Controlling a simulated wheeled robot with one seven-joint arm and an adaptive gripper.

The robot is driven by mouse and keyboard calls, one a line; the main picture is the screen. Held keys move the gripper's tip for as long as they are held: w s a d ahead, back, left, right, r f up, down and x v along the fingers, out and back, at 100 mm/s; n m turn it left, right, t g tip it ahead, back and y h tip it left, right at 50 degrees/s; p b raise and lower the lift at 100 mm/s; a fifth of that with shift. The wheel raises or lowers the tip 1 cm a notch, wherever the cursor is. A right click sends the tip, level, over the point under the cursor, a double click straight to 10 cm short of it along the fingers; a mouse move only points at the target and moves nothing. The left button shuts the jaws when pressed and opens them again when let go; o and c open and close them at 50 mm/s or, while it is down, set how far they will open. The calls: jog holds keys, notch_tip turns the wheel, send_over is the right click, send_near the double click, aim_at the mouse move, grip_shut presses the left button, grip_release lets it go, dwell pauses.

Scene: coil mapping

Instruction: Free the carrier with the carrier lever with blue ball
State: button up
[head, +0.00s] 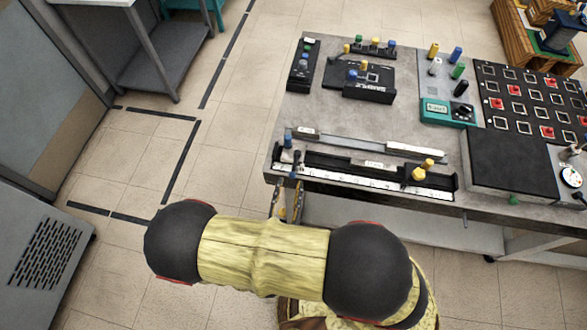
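A lever with a blue ball (287,142) stands upright at the left end of the long rail fixture, at the bench's front left. A small dark knob (293,176) sits just in front of it. A block with yellow knobs (419,173), possibly the carrier, sits near the right end of the rail, above a white scale strip (360,184). My gripper (287,203) is just off the bench's front edge, below the blue-ball lever and apart from it. My yellow and black arm partly hides it, and its opening is unclear.
Behind the rail lie a long grey bar (350,142) and a black sample box (368,92). A teal meter (447,112), knobbed pegs and a black panel with red buttons (530,100) fill the right side.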

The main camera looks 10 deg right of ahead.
aim_at(293, 175)
jog(key=shift+b+x, duration=0.4)
jog(key=shift+x, duration=3.05)
jog(key=shift+c, duration=1.1)
jog(key=shift+f, duration=0.1)
grip_shut()
